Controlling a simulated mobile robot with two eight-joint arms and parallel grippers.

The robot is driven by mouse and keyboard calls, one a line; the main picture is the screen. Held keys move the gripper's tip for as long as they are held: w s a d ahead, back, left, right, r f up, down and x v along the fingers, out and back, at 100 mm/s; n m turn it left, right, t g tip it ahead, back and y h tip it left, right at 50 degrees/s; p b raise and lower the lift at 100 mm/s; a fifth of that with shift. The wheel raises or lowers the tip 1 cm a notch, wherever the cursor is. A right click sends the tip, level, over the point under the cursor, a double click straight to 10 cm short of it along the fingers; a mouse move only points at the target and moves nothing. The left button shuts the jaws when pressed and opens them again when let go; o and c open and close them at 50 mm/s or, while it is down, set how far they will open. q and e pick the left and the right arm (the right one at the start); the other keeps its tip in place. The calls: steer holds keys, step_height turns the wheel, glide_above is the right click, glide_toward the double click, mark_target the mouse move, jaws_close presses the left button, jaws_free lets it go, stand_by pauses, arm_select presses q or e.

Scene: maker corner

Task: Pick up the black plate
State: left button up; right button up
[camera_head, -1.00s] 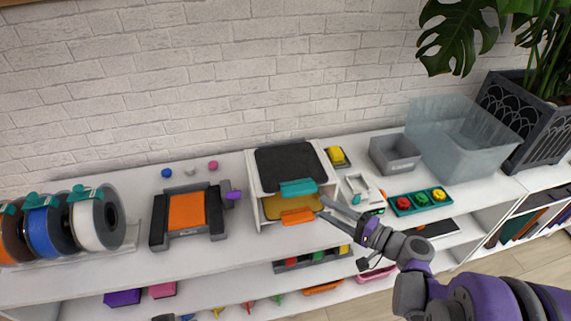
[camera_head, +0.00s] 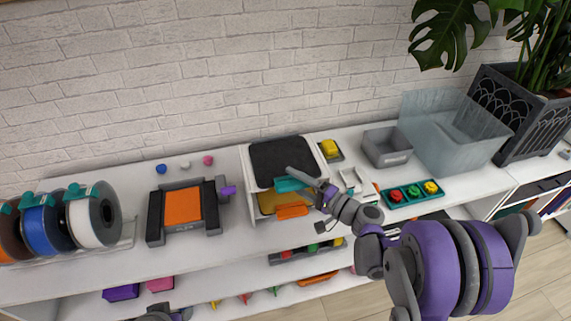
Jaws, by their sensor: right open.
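The black plate (camera_head: 281,157) lies flat on top of a white box-shaped machine (camera_head: 247,172) on the upper shelf. The machine's front is open, with a teal piece (camera_head: 288,184) at its upper front edge and an orange piece (camera_head: 292,212) below. My right gripper (camera_head: 297,176) is open. Its grey fingers reach in from the right over the plate's front right corner and partly cover the teal piece. I cannot tell whether they touch the plate. A small part of my left arm (camera_head: 166,313) shows at the bottom edge; its jaws cannot be made out.
A grey bin (camera_head: 387,146) and a clear tub (camera_head: 440,130) stand right of the machine. A teal tray (camera_head: 414,202) with coloured knobs and a yellow block (camera_head: 329,147) are nearby. An orange-topped device (camera_head: 183,207) and filament spools (camera_head: 92,217) stand left. A brick wall is behind.

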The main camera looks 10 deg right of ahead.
steer(key=shift+w+a, duration=0.2)
steer(key=shift+w, duration=0.05)
steer(key=shift+s, duration=0.15)
steer(key=shift+c, duration=0.6)
jaws_close()
step_height(320, 180, up, 10)
steer(key=shift+r+p, duration=0.1)
steer(key=shift+p, duration=0.6)
